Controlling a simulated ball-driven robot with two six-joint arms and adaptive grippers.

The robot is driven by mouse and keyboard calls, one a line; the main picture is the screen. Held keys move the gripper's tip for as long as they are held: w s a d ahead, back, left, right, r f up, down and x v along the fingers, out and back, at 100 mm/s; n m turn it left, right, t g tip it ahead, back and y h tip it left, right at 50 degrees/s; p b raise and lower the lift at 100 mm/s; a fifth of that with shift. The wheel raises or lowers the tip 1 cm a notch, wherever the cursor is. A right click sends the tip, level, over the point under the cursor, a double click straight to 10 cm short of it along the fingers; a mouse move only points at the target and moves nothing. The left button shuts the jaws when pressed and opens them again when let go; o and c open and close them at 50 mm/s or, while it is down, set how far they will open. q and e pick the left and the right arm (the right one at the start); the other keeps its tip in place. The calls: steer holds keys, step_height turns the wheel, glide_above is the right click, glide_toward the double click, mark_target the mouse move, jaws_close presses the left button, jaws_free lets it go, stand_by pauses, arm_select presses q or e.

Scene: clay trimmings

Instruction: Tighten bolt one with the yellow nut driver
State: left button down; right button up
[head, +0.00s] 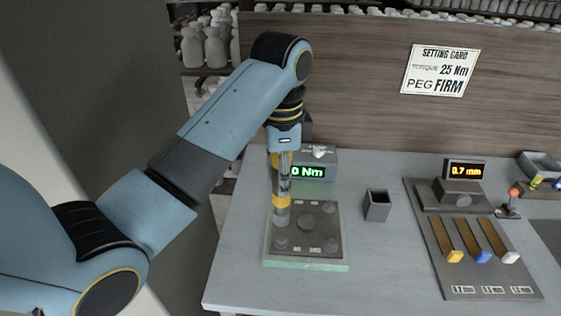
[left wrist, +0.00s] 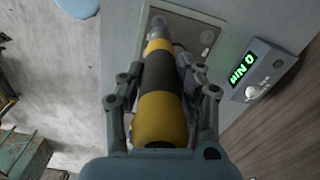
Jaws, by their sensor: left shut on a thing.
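My left gripper (head: 284,160) is shut on the yellow nut driver (head: 281,202), which points down, close to upright. In the left wrist view the driver (left wrist: 160,118) shows yellow and black bands between the fingers (left wrist: 164,85). Its grey lower end is at the back left corner of the dark bolt plate (head: 305,249). The bolt under it is hidden, so I cannot tell whether the socket is seated on it. Other bolts show at the plate's front corners. Small labels there are too small to read. My right gripper is not in view.
A torque display (head: 308,171) behind the plate reads 0 Nm in green. A setting card (head: 441,70) says torque 25 Nm, peg firm. An open grey holder (head: 377,206) stands right of the plate. Farther right is a board (head: 480,272) with yellow, blue and white pieces.

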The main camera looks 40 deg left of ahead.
mark_target(282, 198)
arm_select(q)
steer(key=shift+w+d+f, duration=0.1)
steer(key=shift+d, duration=0.05)
steer(key=shift+f, duration=0.75)
step_height(282, 198, down, 2)
steer(key=shift+f, duration=1.05)
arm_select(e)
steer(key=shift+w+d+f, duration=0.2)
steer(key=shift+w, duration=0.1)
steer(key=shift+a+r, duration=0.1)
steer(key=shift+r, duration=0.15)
